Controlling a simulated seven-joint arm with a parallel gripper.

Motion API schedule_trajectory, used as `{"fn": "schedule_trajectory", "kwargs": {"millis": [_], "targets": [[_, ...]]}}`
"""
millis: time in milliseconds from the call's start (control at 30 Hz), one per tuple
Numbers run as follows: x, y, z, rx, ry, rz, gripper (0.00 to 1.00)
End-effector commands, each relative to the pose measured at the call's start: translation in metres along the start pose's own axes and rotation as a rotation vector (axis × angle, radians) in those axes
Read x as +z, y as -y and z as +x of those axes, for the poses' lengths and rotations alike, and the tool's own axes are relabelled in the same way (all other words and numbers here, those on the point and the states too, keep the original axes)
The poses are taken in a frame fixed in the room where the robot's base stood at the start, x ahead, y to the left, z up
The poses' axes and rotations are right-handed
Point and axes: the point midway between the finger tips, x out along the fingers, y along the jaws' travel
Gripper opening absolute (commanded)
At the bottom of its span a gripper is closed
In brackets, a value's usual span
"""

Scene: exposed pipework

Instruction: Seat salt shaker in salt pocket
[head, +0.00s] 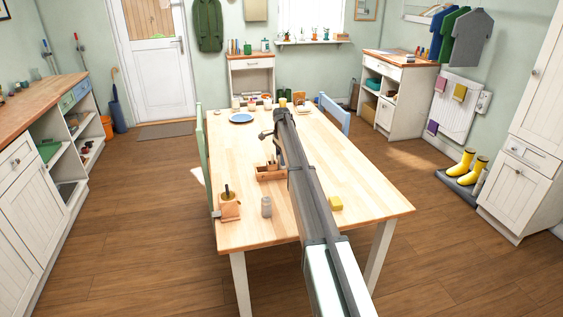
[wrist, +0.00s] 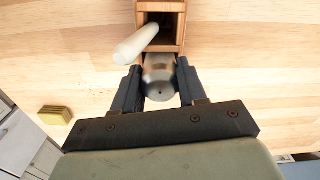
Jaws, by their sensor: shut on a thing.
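My gripper (wrist: 160,88) is shut on a grey metallic cylinder, the salt shaker (wrist: 159,75), whose rounded end faces the wrist camera. In the head view my gripper (head: 272,150) is small and partly hidden over the wooden caddy (head: 268,175). In the wrist view the shaker is at the near end of the caddy (wrist: 181,30), in line with it. A dark open compartment shows just beyond the shaker. I cannot tell whether the shaker's lower end is inside a pocket. A pale cylinder (wrist: 135,44) slants across the caddy's left wall in that view.
A grey cylinder (head: 266,207) stands in front of the caddy. A wooden holder (head: 230,207) with a dark-handled thing is at the table's left edge. A yellow block (head: 336,203) lies to the right. A blue plate (head: 241,118) is farther back.

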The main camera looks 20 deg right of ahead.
Motion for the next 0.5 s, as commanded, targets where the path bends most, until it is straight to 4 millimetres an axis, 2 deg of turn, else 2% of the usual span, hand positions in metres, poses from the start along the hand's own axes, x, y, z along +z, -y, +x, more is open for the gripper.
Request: {"fn": "schedule_trajectory", "kwargs": {"millis": [133, 500], "targets": [[0.0, 0.0, 0.016, 0.001, 0.0, 0.0, 0.09], [0.0, 0.0, 0.018, 0.0, 0.0, 0.0, 0.09]]}}
